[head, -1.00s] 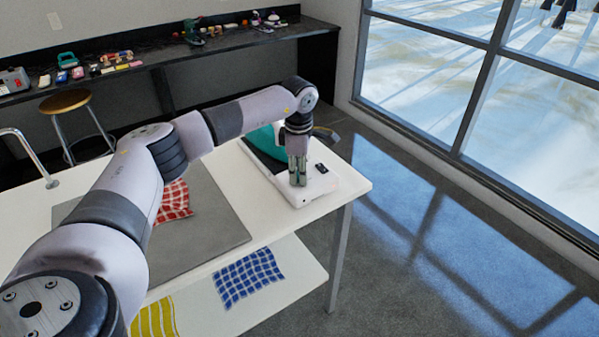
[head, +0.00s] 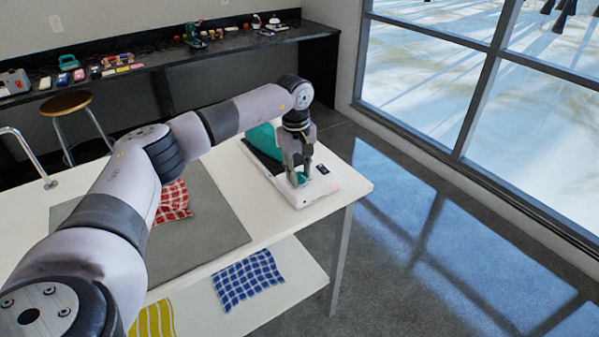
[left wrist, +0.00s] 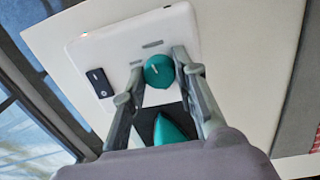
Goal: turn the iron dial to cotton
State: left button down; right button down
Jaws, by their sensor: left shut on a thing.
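A white ironing station (head: 318,190) with a teal iron (head: 262,140) stands at the right end of the white table. Its round teal dial (left wrist: 158,72) shows in the left wrist view, with a short pale pointer mark on top. My left gripper (head: 301,180) points down and is shut on the dial, one finger on each side. It also shows in the left wrist view (left wrist: 159,66). Printed marks lie beside the dial, too small to read. My right gripper is not in view.
A black switch (left wrist: 100,82) sits on the station near the dial. A red checked cloth (head: 172,203) lies on a grey mat (head: 205,235). Blue (head: 247,280) and yellow (head: 155,320) cloths lie on the lower shelf. A stool (head: 66,103) stands behind.

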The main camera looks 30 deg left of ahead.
pick_arm(q)
jog(key=shift+m, duration=0.6)
jog(key=shift+w+m, duration=0.1)
jog(key=shift+m, duration=0.2)
jog(key=c, duration=1.3)
grip_release()
jog(key=r, duration=1.2)
jog(key=shift+s+a, duration=0.25)
jog(key=shift+s, duration=0.1)
